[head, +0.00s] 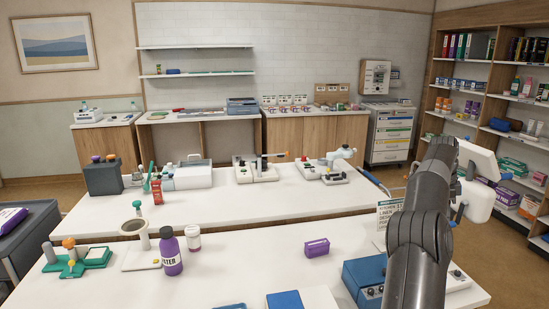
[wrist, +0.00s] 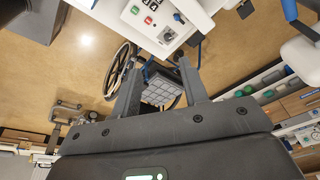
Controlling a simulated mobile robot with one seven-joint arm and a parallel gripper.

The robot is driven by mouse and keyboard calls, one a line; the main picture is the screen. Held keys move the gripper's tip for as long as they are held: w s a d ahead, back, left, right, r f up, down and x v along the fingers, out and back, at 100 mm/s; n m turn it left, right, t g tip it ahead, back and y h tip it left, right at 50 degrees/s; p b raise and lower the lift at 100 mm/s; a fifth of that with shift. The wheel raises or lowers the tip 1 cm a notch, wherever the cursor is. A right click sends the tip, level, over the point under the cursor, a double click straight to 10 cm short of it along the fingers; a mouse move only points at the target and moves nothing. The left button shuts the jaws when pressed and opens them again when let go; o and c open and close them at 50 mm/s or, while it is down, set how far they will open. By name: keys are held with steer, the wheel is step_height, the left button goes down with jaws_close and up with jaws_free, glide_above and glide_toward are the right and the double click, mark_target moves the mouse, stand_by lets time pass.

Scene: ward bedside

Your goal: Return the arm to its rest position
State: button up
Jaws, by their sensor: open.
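My arm (head: 418,235) rises at the right of the head view, over the right end of the near white table. Its dark links run upward, and I cannot make out the fingertips there. In the wrist view my gripper (wrist: 160,88) shows two grey fingers standing well apart. No object is held between them. A grey gridded block (wrist: 161,93) shows in the gap, beyond the fingers and seemingly apart from them.
The near table (head: 235,262) holds a purple-labelled bottle (head: 171,252), a purple box (head: 316,247) and a blue device (head: 366,276). Shelves (head: 478,90) stand at the right. The wrist view shows a wheel (wrist: 120,68) and open brown floor (wrist: 75,60).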

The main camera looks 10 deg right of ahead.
steer(key=s+a+r+n+t+y, duration=0.1)
steer(key=s+a+r+n, duration=0.25)
steer(key=a, duration=0.65)
steer(key=s+a+r+n+t, duration=0.2)
steer(key=a+r+n, duration=0.25)
steer(key=a, duration=0.55)
steer(key=s+a+r+n+t+y, duration=0.1)
steer(key=s+a+r+n, duration=0.25)
steer(key=a, duration=0.65)
steer(key=s+a+f+n+t, duration=0.1)
steer(key=s+a+n, duration=0.65)
steer(key=a, duration=0.55)
steer(key=s+a+f+n, duration=0.3)
steer(key=s+a+f, duration=0.1)
steer(key=s+a, duration=0.1)
steer(key=s+a+f+n+t, duration=0.1)
steer(key=s+a+f+n, duration=0.2)
steer(key=s, duration=0.5)
steer(key=shift+a+f+t, duration=0.3)
steer(key=shift+a+f, duration=0.55)
steer(key=shift+a, duration=0.1)
steer(key=shift+c, duration=0.5)
